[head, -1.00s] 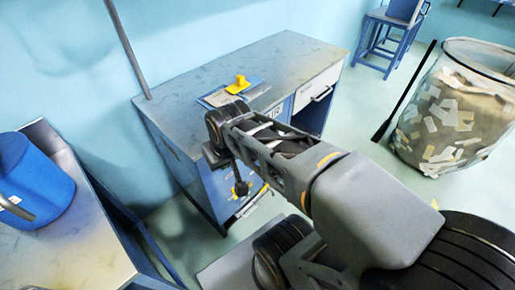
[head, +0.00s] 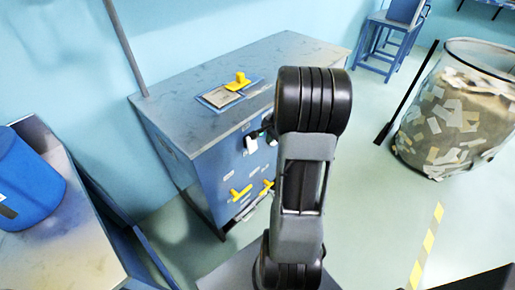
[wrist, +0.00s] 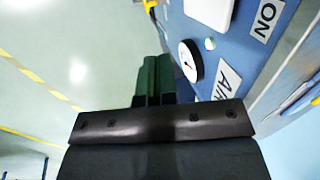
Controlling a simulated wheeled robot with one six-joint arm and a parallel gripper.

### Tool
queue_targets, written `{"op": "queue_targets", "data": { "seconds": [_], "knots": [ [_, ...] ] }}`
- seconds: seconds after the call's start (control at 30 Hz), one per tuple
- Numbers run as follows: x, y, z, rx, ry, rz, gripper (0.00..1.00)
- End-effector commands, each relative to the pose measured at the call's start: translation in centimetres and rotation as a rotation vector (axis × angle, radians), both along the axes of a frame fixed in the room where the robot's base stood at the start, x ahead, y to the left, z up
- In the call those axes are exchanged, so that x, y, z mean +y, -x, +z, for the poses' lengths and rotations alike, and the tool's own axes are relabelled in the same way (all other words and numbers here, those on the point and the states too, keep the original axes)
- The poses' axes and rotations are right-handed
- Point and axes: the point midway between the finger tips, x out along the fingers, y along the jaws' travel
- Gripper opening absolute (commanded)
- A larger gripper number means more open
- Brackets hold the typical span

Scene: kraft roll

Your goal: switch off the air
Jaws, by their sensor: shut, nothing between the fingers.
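A blue panel (head: 215,185) forms the front of the grey-topped bench. Two yellow handles show on it in the head view, a left one (head: 240,193) and a right one (head: 267,187). I cannot tell which belongs to the air. In the wrist view the panel carries an AIR label (wrist: 226,84), an ON label (wrist: 267,18) and a round white gauge (wrist: 191,60). A bit of yellow (wrist: 150,4) shows at the top edge. My gripper (wrist: 153,60) has dark green fingers, shut and empty, left of the gauge and apart from it.
The bench top (head: 290,50) holds a yellow item (head: 240,80) on a flat blue-edged piece. A blue bucket (head: 25,180) stands on a table at left. A bin of scraps (head: 455,115) and a blue stool (head: 385,40) stand at right.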

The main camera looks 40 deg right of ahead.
Motion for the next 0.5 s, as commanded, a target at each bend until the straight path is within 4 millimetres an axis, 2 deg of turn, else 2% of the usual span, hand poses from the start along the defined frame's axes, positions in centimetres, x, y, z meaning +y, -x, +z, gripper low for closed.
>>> {"op": "queue_targets", "data": {
  "seconds": [0.27, 0.37, 0.5],
  "knots": [
    [0.1, -0.1, -0.3, 0.001, -0.001, 0.004, 0.0],
    [0.2, -0.3, -1.1, 0.002, -0.001, 0.006, 0.0],
    [0.4, -1.0, -3.3, 0.003, -0.002, 0.006, 0.0]
  ]
}}
